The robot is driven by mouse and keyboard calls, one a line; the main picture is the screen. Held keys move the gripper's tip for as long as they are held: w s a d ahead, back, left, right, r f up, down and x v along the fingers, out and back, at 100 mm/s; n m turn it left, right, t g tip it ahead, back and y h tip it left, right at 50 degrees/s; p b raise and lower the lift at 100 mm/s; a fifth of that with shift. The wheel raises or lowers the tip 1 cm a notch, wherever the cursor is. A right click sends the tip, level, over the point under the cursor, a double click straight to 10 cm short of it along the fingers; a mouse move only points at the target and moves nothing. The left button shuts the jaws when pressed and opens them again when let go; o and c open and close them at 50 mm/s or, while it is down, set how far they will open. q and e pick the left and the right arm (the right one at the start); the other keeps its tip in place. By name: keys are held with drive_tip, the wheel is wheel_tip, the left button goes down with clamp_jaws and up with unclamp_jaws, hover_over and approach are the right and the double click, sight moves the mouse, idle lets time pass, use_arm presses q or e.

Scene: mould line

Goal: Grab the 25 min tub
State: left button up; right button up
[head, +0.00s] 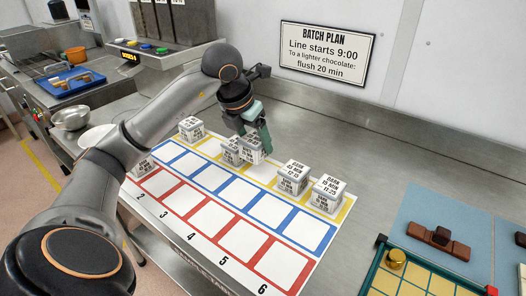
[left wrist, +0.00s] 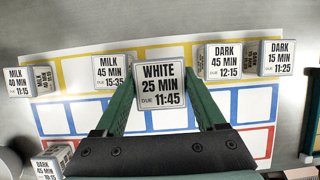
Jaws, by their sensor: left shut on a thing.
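The 25 min tub (left wrist: 161,86) is a pale tub labelled WHITE 25 MIN DUE 11:45, and it fills the centre of the left wrist view. My left gripper (left wrist: 162,92) is shut on it, one green finger on each side. In the head view my left gripper (head: 260,142) reaches down over the back yellow row of the mat, and the held tub (head: 250,152) is partly covered by it. I cannot tell whether the tub is clear of the mat. My right gripper is in neither view.
The milk 45 min tub (head: 230,152) is close left of the held tub. The dark 45 min tub (head: 293,176) and dark 15 min tub (head: 328,193) stand to the right. The milk 40 min tub (head: 190,129) is farther left. The mat's blue and red rows are mostly empty.

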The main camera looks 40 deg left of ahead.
sight(247, 138)
use_arm(q)
drive_tip(key=s+r, duration=0.1)
drive_tip(key=s+a+r, duration=0.1)
drive_tip(key=r, duration=0.1)
drive_tip(key=shift+s, duration=0.15)
drive_tip(key=s+a+r+b, duration=0.2)
drive_tip(key=s+r+b, duration=0.3)
drive_tip(key=s, duration=0.4)
wheel_tip(247, 138, up, 6)
drive_tip(key=p, duration=0.6)
drive_tip(key=shift+a+r, duration=0.15)
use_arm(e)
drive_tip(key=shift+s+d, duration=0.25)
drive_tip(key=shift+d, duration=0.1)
use_arm(q)
drive_tip(key=shift+s, duration=0.1)
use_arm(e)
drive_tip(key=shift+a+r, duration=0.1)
